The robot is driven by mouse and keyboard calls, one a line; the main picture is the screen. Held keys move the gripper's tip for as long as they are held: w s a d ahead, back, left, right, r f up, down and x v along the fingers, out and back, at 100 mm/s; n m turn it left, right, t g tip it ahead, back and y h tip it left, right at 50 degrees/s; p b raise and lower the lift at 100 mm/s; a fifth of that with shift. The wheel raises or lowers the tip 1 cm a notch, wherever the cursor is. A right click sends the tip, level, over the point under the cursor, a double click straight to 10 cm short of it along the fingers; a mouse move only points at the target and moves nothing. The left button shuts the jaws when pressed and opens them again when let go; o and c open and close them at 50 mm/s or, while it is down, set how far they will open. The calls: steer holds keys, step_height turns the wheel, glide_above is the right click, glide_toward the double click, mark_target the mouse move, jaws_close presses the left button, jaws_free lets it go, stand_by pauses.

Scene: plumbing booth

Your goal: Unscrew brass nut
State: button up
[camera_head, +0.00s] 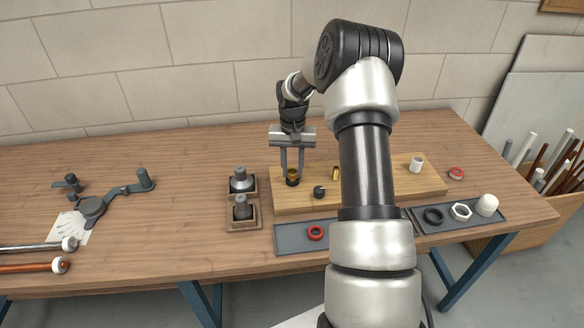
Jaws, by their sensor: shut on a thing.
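The brass nut (293,173) sits on a dark fitting (292,182) at the left end of a light wooden board (275,204). My gripper (292,170) reaches down from above, with its two fingers on either side of the nut. It is shut on the nut. The thread under the nut is too small to make out. Another brass piece (335,173) stands on the board to the right, partly hidden by my arm.
A small dark fitting (319,191) stands close right of my gripper. Two grey fittings in wooden holders (242,181) stand to the left. Grey trays (290,248) with rings lie in front. A pipe bender (95,205) and pipes lie far left; table between is clear.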

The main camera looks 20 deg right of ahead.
steer(key=n, duration=0.3)
steer(key=shift+d+n, duration=0.1)
steer(key=shift+n, duration=0.3)
steer(key=o, duration=2)
steer(key=shift+c, duration=0.2)
steer(key=shift+r, duration=0.15)
steer(key=shift+r+p, duration=1.6)
steer(key=shift+r, duration=0.8)
